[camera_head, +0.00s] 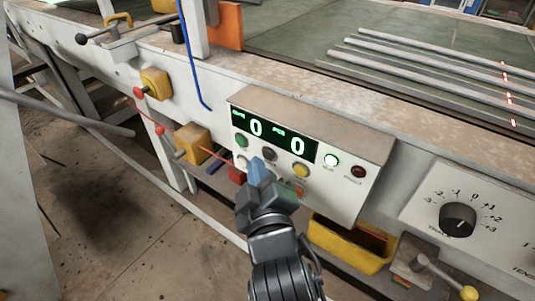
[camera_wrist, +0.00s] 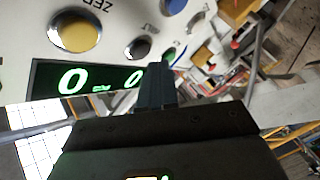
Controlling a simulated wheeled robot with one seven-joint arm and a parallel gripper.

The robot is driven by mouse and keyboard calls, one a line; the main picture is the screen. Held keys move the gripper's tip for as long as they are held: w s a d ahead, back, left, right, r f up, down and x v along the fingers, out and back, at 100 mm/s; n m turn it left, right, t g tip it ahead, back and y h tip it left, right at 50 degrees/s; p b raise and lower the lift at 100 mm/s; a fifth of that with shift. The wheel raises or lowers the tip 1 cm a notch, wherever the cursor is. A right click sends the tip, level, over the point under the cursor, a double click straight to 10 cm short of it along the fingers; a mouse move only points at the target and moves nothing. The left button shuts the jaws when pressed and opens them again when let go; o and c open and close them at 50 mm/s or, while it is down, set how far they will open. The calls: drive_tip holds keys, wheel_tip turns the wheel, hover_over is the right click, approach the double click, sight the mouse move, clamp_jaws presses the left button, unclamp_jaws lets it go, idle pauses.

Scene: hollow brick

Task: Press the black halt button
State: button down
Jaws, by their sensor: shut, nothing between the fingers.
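The black halt button (camera_head: 269,154) sits on the sloped control panel (camera_head: 345,195), below the lit display and between the green and yellow buttons. In the wrist view the black button (camera_wrist: 137,47) shows clear of the fingers, just up and left of their tips, with a partly readable label beside it. My gripper (camera_head: 257,164) is shut and empty, its blue-grey fingertips in front of the panel, just lower left of the black button. In the wrist view the gripper (camera_wrist: 157,68) points toward the panel, its tips close to the green button (camera_wrist: 168,55). I cannot tell whether the tips touch the panel.
The display (camera_head: 275,134) shows two zeros. The yellow button (camera_head: 300,170) is beside the black one; a lit white button (camera_head: 331,160) and a dark red button (camera_head: 358,172) are to the right. A yellow bin (camera_head: 350,245) hangs below. A dial (camera_head: 457,219) is at right.

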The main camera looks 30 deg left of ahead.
drive_tip(key=shift+w, duration=0.1)
drive_tip(key=shift+w+p, duration=0.3)
drive_tip(key=shift+w, duration=0.05)
drive_tip(key=shift+w+d, duration=0.1)
drive_tip(key=shift+w, duration=0.25)
idle(0.9)
drive_tip(key=shift+s, duration=0.8)
drive_tip(key=shift+s+a+b, duration=0.15)
drive_tip(key=shift+s+b, duration=0.15)
drive_tip(key=shift+s, duration=0.95)
drive_tip(key=shift+s+a+b, duration=0.1)
drive_tip(key=shift+s+b, duration=0.15)
drive_tip(key=shift+s, duration=1)
